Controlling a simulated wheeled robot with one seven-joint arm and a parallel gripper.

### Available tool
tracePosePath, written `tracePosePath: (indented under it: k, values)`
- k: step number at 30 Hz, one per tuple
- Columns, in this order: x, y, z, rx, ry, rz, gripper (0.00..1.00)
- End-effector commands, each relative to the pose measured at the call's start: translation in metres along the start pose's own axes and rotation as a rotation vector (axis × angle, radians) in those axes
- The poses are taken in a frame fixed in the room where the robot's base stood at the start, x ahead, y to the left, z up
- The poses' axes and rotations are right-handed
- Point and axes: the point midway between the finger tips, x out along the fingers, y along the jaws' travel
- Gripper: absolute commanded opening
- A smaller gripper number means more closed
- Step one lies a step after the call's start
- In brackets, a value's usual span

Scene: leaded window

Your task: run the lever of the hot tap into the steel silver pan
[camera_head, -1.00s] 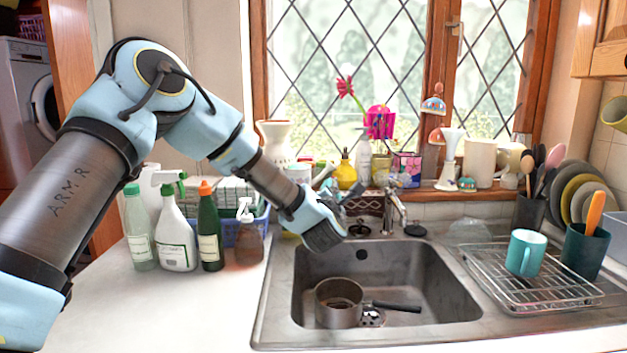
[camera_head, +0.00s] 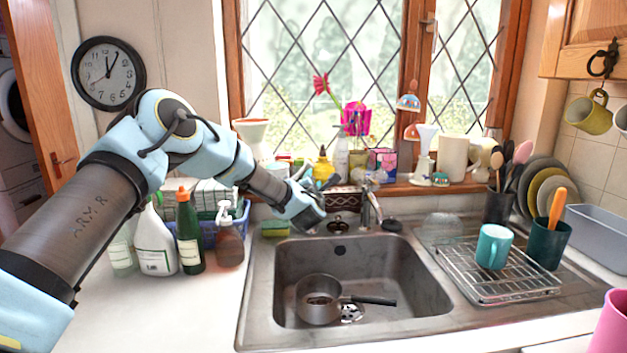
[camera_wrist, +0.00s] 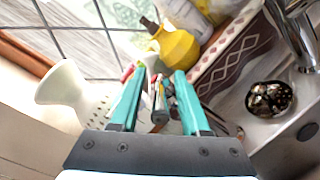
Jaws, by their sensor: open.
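The steel silver pan (camera_head: 318,303) stands upright in the sink, its dark handle pointing right. The chrome tap (camera_head: 371,204) rises behind the sink, its spout toward the basin. Its metal body also shows at the upper right of the wrist view (camera_wrist: 298,28). I cannot make out a separate hot lever. My gripper (camera_head: 322,184) is up behind the sink's back left, left of the tap and apart from it. In the wrist view its two teal fingers (camera_wrist: 155,84) are open, with nothing clearly held between them.
Spray and soap bottles (camera_head: 189,232) stand left of the sink. The windowsill behind holds a yellow bottle (camera_head: 323,168) and ornaments. A drying rack (camera_head: 492,282) with a teal mug (camera_head: 494,246) is on the right. The sink basin (camera_head: 395,277) is open around the pan.

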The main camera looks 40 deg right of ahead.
Motion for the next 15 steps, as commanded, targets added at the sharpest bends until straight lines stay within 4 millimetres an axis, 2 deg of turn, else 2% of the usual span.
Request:
tracePosePath:
  k: [2,13,15]
  values:
    - [-0.0001,0.0001,0.0000,0.000,0.000,0.000,0.44]
    - [0.0002,0.0018,-0.0001,0.000,0.000,0.003,0.02]
    - [0.0004,0.0024,-0.0001,0.000,0.000,0.004,0.00]
